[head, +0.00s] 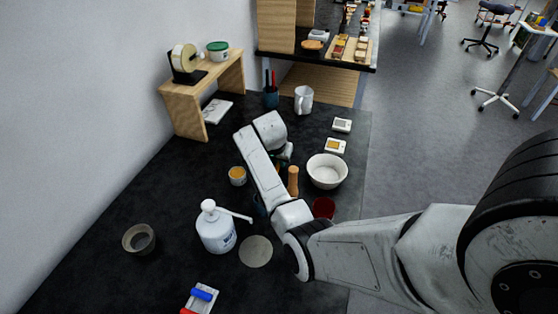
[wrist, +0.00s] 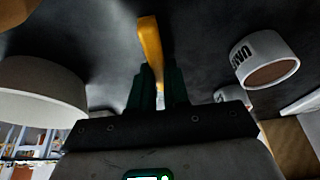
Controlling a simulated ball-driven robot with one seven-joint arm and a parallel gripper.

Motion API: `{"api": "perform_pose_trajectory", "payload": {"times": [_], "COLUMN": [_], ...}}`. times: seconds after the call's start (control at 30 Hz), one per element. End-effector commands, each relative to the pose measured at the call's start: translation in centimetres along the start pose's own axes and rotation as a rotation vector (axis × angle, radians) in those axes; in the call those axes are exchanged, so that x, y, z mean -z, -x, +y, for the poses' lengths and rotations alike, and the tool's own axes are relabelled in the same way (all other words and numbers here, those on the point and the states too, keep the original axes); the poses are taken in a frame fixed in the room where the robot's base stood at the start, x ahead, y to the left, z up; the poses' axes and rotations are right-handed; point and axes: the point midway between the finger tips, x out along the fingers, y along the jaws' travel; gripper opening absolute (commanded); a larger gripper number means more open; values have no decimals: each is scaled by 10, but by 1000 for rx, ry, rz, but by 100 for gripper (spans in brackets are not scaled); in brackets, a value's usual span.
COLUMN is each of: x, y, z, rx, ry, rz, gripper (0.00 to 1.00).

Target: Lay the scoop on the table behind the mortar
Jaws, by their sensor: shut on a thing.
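My gripper (head: 283,157) is low over the dark table, mostly hidden behind my arm in the head view. In the wrist view my gripper (wrist: 158,88) is shut on a narrow yellow piece (wrist: 150,45), which looks like the scoop's handle. The rest of the scoop cannot be made out; whether it touches the table is unclear. A white bowl (head: 327,171), probably the mortar, stands right of the gripper; it also shows in the wrist view (wrist: 38,92). An upright wooden piece (head: 293,181), perhaps the pestle, is between it and my arm.
A labelled jar (head: 238,175) stands left of my arm. A pump bottle (head: 216,228), round mat (head: 256,251) and grey-brown bowl (head: 139,238) are nearer. A red dish (head: 323,208) is in front.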

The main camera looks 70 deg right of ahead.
Motion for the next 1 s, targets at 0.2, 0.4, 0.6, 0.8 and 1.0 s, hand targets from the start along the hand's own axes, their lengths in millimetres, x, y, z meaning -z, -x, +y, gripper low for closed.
{"api": "perform_pose_trajectory", "payload": {"times": [0.2, 0.4, 0.6, 0.8, 1.0], "x": [-1, -1, -1, 1, 3], "y": [-3, -3, -3, 3, 28], "z": [0, 0, 0, 0, -2], "rx": [0, 0, 0, 0, 3], "ry": [0, 0, 0, 0, 1], "rz": [0, 0, 0, 0, 3], "gripper": [0, 35, 41, 41, 41]}}
